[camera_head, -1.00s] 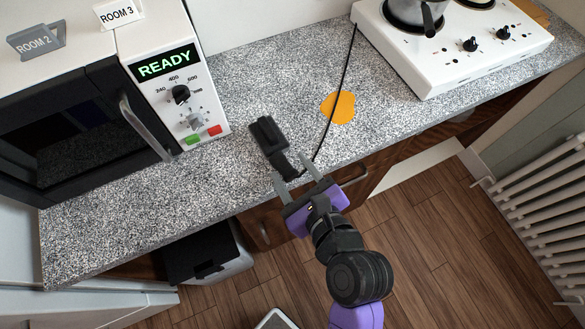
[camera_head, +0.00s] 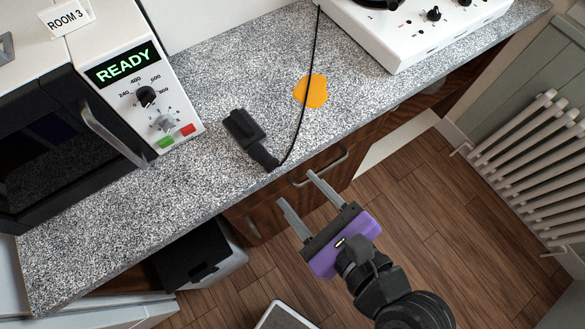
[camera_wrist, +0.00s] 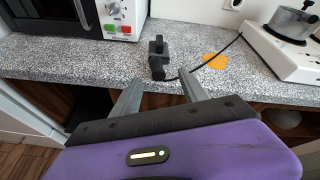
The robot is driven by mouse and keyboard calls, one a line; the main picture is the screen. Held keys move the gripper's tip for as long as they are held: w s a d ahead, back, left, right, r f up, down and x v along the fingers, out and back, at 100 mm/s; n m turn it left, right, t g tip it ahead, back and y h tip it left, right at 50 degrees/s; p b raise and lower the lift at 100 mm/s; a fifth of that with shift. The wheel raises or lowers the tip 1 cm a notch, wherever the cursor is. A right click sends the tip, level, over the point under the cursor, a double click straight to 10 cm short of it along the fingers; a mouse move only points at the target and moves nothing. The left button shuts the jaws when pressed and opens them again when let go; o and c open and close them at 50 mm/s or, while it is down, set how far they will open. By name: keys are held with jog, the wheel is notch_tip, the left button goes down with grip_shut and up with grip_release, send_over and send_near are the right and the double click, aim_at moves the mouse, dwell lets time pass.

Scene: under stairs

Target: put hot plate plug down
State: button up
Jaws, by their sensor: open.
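The black hot plate plug (camera_head: 245,132) lies on the speckled grey counter near its front edge, right of the microwave. Its black cord (camera_head: 304,92) runs back to the white hot plate (camera_head: 407,35). My gripper (camera_head: 299,190) is open and empty in front of the counter, apart from the plug. In the wrist view the plug (camera_wrist: 158,57) sits on the counter beyond my open fingers (camera_wrist: 160,88), with nothing between them.
The microwave (camera_head: 128,84) with a READY display stands at the left of the counter (camera_head: 100,215). An orange patch (camera_head: 312,91) lies by the cord. Drawers with a metal handle (camera_head: 318,165) are below the counter. A white radiator (camera_head: 530,170) is at the right.

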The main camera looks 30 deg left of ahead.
jog(key=shift+s+d+r, duration=0.15)
jog(key=shift+d, duration=0.1)
jog(key=s+d+f+n+t+h, duration=0.1)
jog(key=d+f+n+t+h, duration=0.2)
jog(key=d, duration=0.6)
jog(key=d+f+n+t+h, duration=0.3)
jog(key=d+f+h, duration=0.1)
jog(key=d, duration=0.5)
jog(key=s+d+r+n+t+h, duration=0.3)
jog(key=s+d+r+n+h, duration=0.2)
jog(key=s+d+n, duration=0.5)
jog(key=s+r+n, duration=0.1)
jog(key=n, duration=0.1)
jog(key=shift+s+d+r+n+h, duration=0.2)
jog(key=shift+s+d+n+h, duration=0.1)
jog(key=shift+d+h, duration=0.1)
